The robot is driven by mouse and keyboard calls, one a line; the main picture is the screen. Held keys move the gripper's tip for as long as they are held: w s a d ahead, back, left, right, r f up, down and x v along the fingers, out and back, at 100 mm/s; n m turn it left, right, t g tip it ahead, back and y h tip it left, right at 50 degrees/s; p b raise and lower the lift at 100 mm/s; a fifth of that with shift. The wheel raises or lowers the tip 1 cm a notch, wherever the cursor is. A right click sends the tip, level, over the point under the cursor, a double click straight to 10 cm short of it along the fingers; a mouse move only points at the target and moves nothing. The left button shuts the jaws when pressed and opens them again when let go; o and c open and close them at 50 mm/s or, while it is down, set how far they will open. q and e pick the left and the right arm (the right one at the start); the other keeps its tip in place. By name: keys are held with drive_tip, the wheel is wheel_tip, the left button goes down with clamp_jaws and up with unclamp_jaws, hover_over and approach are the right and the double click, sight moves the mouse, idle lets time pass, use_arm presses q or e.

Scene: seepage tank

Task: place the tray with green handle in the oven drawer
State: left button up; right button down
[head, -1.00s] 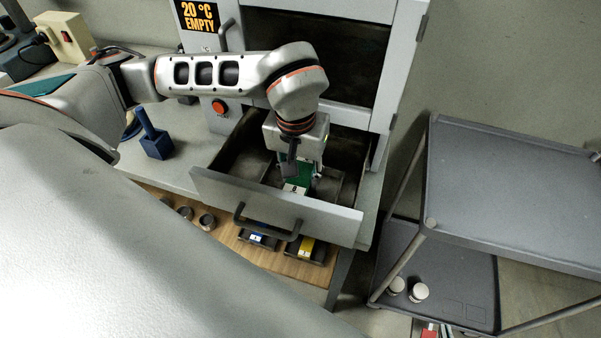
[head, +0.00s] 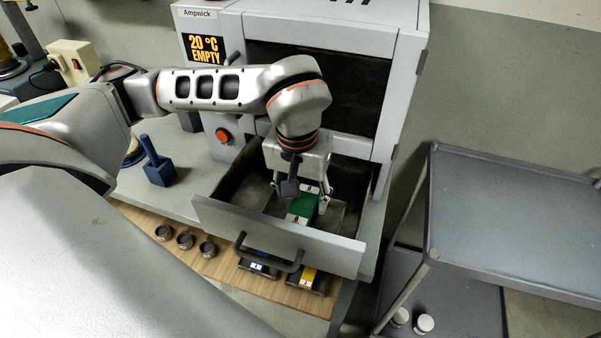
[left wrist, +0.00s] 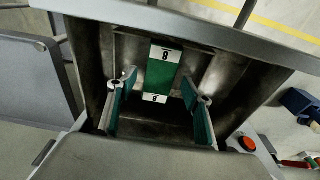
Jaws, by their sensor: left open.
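The tray with the green handle (head: 302,207) is down inside the pulled-out oven drawer (head: 280,236). Its green handle has white labelled ends and also shows in the left wrist view (left wrist: 161,73); the tray body is mostly hidden or dark. My left gripper (head: 300,197) points down into the drawer over the handle. In the left wrist view its fingers (left wrist: 158,82) are spread apart, one on each side of the handle, with gaps between, and nothing is held. The oven (head: 320,75) stands behind the drawer. My right gripper is not in view.
Trays with a blue handle (head: 257,267) and a yellow handle (head: 308,277) sit on the wooden surface below, beside several small round cups (head: 185,240). A blue block with a stick (head: 159,170) stands left of the drawer. A grey cart (head: 515,215) stands at right.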

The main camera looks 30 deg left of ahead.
sight(300, 211)
use_arm(q)
wheel_tip(300, 211, up, 9)
drive_tip(key=s, duration=0.1)
idle(0.3)
drive_tip(key=shift+s+d, duration=0.1)
idle(0.4)
